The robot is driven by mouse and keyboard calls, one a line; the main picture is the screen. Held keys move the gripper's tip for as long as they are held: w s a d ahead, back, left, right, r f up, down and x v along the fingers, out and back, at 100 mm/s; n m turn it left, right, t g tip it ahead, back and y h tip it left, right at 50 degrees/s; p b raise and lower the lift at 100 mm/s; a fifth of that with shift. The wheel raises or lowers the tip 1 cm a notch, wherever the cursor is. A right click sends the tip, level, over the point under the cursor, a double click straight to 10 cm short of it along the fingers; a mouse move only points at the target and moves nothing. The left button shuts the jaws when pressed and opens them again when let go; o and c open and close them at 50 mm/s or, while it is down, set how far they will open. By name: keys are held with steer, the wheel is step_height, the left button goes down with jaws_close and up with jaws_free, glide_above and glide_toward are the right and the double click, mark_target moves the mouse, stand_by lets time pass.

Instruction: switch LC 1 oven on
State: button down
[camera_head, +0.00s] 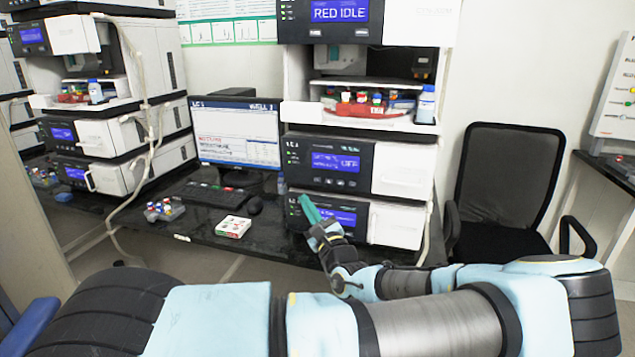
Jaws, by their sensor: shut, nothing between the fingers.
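The right column stack holds a module with a blue display (336,162) that reads "OFF" on its lower line; its small upper-left label is hard to read. A row of small buttons sits under that display. Below it is another module with a blue display (338,217), partly covered by my gripper. My gripper (309,207) has teal fingers, shut and empty, pointing up and left in front of the lower module's left side. Whether the fingertips touch the panel cannot be told.
A vial rack (164,210) stands farther left. Bottles fill the open shelf (365,108) above. A black chair (505,190) is at right.

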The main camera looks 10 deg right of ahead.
steer(key=b, duration=0.3)
glide_toward(311, 176)
steer(key=w+a+r, duration=0.1)
steer(key=w+a, duration=0.1)
steer(key=a, duration=0.1)
steer(key=shift+w+d+r, duration=0.25)
steer(key=shift+w+d, duration=0.25)
steer(key=shift+w, duration=0.25)
steer(key=shift+w, duration=0.15)
stand_by(1.1)
steer(key=shift+w+d, duration=0.2)
steer(key=shift+w+d, duration=0.2)
steer(key=shift+w, duration=0.2)
stand_by(0.7)
steer(key=shift+s+p, duration=0.1)
steer(key=shift+p, duration=0.25)
steer(key=shift+s+a+p, duration=0.4)
steer(key=shift+s+p, duration=0.15)
steer(key=shift+s, duration=0.1)
